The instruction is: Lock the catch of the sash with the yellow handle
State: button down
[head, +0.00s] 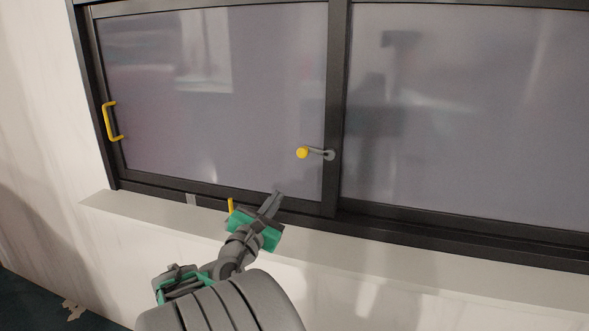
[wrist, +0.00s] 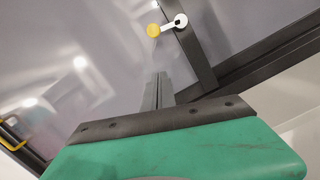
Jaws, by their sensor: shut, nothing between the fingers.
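The sash with the yellow handle (head: 110,121) is the left pane (head: 215,90) of a dark-framed window. Its catch (head: 317,153) is a grey lever with a round yellow knob (head: 302,153), on the upright where the two panes meet. The lever lies nearly level, knob to the left. The catch also shows in the wrist view (wrist: 167,26), above my fingers. My gripper (head: 277,196) is shut and empty, below and left of the catch and apart from it, in front of the pane's lower edge. The yellow handle shows in part at the wrist view's left edge (wrist: 12,132).
A right pane (head: 470,110) fills the other half of the window. A pale sill (head: 400,260) runs below the frame. A small yellow piece (head: 230,205) and a grey piece (head: 191,199) sit at the lower frame, left of my gripper. The space before the panes looks clear.

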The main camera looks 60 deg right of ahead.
jog(key=d+r+p, duration=0.4)
jog(key=d+r, duration=0.1)
jog(key=d, duration=0.5)
jog(key=shift+d, duration=0.3)
dwell(0.4)
